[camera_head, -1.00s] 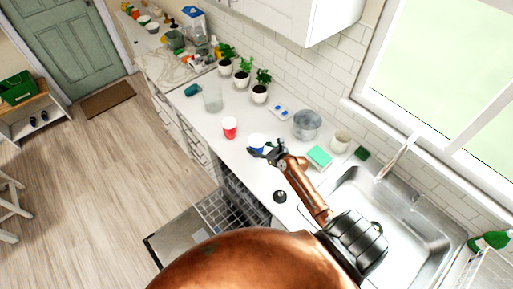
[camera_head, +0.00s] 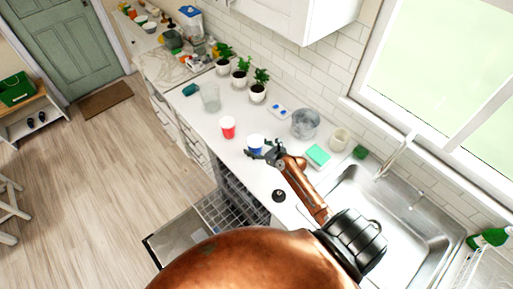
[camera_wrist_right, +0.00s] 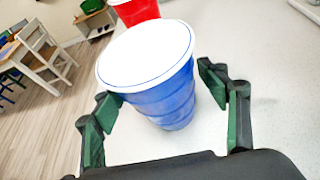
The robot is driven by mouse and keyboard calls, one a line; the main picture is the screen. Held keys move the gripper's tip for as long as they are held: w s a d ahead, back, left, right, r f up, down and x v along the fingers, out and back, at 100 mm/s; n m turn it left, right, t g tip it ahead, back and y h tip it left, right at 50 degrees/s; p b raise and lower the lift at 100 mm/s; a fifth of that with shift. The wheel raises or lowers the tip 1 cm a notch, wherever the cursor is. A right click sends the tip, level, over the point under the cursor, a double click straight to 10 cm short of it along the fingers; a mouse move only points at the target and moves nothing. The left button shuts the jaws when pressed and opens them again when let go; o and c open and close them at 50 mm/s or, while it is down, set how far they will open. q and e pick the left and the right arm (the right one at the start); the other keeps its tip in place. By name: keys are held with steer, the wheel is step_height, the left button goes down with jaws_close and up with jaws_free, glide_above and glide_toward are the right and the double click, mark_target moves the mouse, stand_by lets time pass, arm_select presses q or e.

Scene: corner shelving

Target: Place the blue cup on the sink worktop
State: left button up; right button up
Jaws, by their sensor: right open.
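The blue cup (camera_head: 255,144) stands upright on the white worktop (camera_head: 238,171) left of the sink, with a white top. In the right wrist view the blue cup (camera_wrist_right: 165,95) is large, between the two fingers. My right gripper (camera_wrist_right: 165,108) is open around the cup, one finger on each side. The left finger is close to or touching the cup; a gap shows at the right finger. In the head view my right gripper (camera_head: 262,153) is at the cup, partly covering it. The metal sink (camera_head: 400,215) is at the right. My left gripper is not in view.
A red cup (camera_head: 228,127) stands just left of the blue cup. A metal pot (camera_head: 305,123), a beige cup (camera_head: 339,139), a green sponge (camera_head: 317,156) and a small black object (camera_head: 278,196) are nearby. The dishwasher rack (camera_head: 225,212) is pulled out below.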

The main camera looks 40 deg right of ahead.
steer(key=v, duration=1.2)
steer(key=shift+r, duration=0.1)
steer(key=shift+c, duration=0.6)
